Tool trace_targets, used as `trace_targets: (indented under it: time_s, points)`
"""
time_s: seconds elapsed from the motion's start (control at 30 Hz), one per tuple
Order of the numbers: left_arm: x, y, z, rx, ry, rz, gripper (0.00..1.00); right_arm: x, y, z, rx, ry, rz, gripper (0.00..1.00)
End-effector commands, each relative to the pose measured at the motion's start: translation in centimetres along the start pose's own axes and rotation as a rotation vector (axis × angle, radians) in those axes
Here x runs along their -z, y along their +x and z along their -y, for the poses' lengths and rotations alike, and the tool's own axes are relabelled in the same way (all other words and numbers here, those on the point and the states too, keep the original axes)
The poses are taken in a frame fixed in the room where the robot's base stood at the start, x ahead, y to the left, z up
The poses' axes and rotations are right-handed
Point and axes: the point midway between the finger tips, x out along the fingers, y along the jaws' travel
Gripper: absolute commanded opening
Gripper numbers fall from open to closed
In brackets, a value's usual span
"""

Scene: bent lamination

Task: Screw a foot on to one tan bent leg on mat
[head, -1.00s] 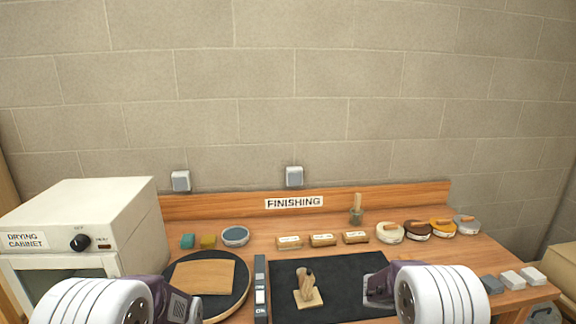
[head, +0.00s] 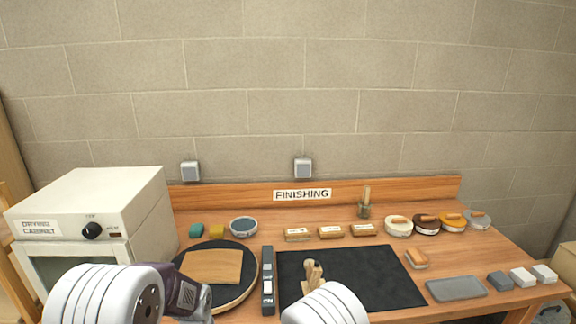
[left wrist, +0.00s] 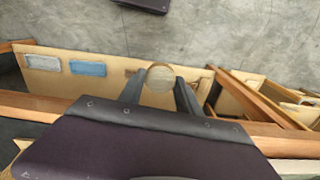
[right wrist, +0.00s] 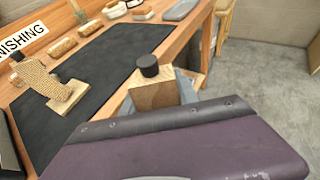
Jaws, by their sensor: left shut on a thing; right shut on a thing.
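A tan bent leg (head: 312,274) with a square base plate stands on the black mat (head: 375,275). It also shows in the right wrist view (right wrist: 40,80). My left gripper (head: 200,302) is left of the mat; in the left wrist view (left wrist: 160,92) it is shut on a round pale tan piece (left wrist: 160,77). In the right wrist view, my right gripper (right wrist: 160,98) is shut on a tan wooden block (right wrist: 155,96) with a black round cap (right wrist: 149,66) on top, apart from the leg. My right arm hides that gripper in the head view. I cannot tell whether either held piece is the foot.
A round dark turntable (head: 247,291) with a wooden board (head: 213,266) lies left of the mat. A narrow dark strip (head: 267,280) lies between them. A drying cabinet (head: 90,215) is at left. A grey tray (head: 457,288) and sanding block (head: 417,258) are at right. The mat's right half is clear.

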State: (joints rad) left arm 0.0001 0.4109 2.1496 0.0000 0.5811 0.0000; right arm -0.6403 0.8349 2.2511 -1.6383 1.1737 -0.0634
Motion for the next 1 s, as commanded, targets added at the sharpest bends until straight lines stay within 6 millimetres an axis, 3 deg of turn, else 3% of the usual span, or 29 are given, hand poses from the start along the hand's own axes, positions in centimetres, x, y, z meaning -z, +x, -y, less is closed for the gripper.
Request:
trace_targets:
  time_s: [0.1, 0.2, 0.33, 1.0]
  points:
    - [0.0, 0.0, 0.0, 0.000, 0.000, 0.000, 0.03, 2.8, -2.1, 1.0, -0.052, -0.031, 0.001, 0.00]
    - [0.0, 0.0, 0.0, 0.000, 0.000, 0.000, 0.03, 3.9, -2.7, 2.6, -0.049, -0.025, 0.001, 0.00]
    - [0.0, 0.0, 0.0, 0.000, 0.000, 0.000, 0.03, 3.8, -2.5, 4.4, 0.018, 0.012, 0.001, 0.00]
    - [0.0, 0.0, 0.0, 0.000, 0.000, 0.000, 0.03, 3.7, -2.6, 4.2, 0.049, 0.025, 0.001, 0.00]
